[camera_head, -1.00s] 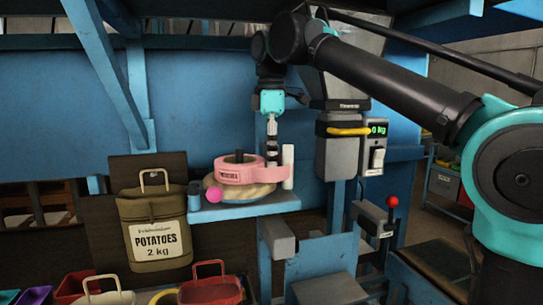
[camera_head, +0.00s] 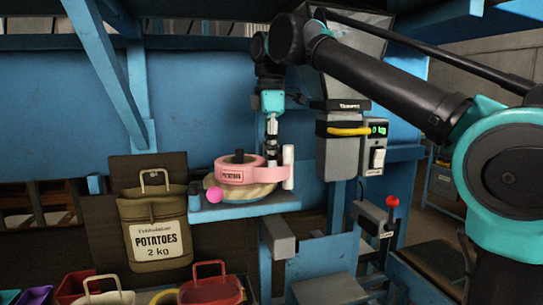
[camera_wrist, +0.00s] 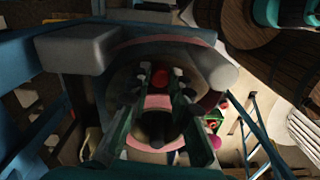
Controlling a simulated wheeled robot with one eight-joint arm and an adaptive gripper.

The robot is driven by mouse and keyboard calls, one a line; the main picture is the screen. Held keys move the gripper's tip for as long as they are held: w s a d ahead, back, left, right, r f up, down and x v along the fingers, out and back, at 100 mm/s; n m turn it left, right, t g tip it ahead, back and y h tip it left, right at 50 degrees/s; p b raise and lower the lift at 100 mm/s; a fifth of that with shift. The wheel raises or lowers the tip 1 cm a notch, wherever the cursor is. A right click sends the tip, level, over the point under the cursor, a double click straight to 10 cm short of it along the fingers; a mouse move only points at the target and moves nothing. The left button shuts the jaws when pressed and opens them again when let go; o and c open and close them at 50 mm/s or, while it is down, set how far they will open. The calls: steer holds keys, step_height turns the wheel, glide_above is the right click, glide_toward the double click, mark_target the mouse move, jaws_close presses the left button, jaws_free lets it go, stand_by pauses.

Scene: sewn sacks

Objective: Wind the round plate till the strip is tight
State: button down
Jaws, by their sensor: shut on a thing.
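The round plate (camera_head: 212,182) is a tan disc on a small blue shelf. The strip's right end reaches a white upright roller (camera_head: 288,167). My gripper (camera_head: 271,161) points down at the right part of the plate, beside the post. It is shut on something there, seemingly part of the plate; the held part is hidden. In the wrist view, my gripper (camera_wrist: 157,130) has the pink strip (camera_wrist: 152,102) and dark parts between its fingers.
A magenta ball (camera_head: 214,195) is at the plate's left edge. A potato sack (camera_head: 154,220) hangs at left. A grey scale (camera_head: 341,155) stands at right, above a red-knobbed lever (camera_head: 392,201). Red bins (camera_head: 212,290) are at the front.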

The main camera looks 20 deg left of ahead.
steer(key=shift+w+a+n, duration=0.35)
steer(key=shift+w+n, duration=0.05)
steer(key=shift+n, duration=0.3)
steer(key=shift+w+a+n, duration=0.3)
steer(key=shift+w+n, duration=0.05)
steer(key=shift+n, duration=0.35)
steer(key=shift+w+a+n, duration=0.5)
steer(key=shift+a+n, duration=0.15)
steer(key=shift+n, duration=0.55)
steer(key=shift+a, duration=0.15)
steer(key=c, duration=1.4)
jaws_free()
steer(key=shift+o, duration=0.2)
step_height(320, 180, up, 8)
steer(key=shift+f, duration=0.25)
